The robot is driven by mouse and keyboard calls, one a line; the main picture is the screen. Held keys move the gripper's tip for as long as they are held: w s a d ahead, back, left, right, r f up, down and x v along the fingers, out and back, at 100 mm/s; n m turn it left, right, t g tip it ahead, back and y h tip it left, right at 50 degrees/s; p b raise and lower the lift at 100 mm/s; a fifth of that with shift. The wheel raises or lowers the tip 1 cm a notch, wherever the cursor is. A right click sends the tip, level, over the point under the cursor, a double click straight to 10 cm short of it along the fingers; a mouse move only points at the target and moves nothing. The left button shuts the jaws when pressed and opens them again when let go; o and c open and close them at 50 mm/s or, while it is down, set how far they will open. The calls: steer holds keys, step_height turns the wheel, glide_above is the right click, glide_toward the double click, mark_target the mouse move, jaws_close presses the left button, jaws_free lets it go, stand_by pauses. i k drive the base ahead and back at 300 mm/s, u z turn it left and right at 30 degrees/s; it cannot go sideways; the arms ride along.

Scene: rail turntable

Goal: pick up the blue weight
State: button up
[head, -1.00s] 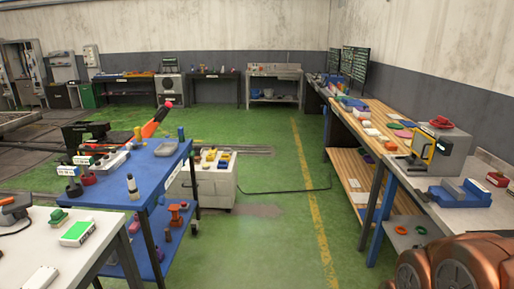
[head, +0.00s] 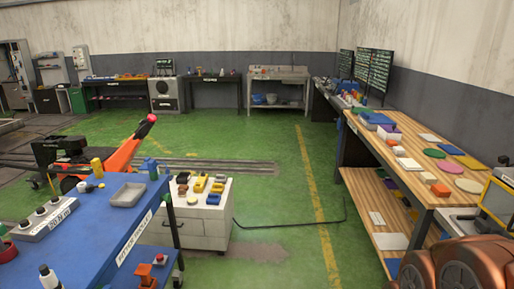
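I cannot tell for certain which thing is the blue weight. A small blue upright object (head: 150,168) stands at the far corner of the blue table (head: 95,225), behind a grey tray (head: 127,195). A yellow object (head: 97,167) of similar size stands to its left. A flat blue piece (head: 378,118) also lies among mixed items on the wooden bench (head: 425,180) at right. My gripper is not in view; only copper-coloured parts of my own body show at the lower right.
A white cabinet (head: 200,228) with yellow and dark items on top stands just beyond the blue table.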

mark_target(214, 199)
steer(key=i, duration=2.95)
steer(key=u, duration=2.9)
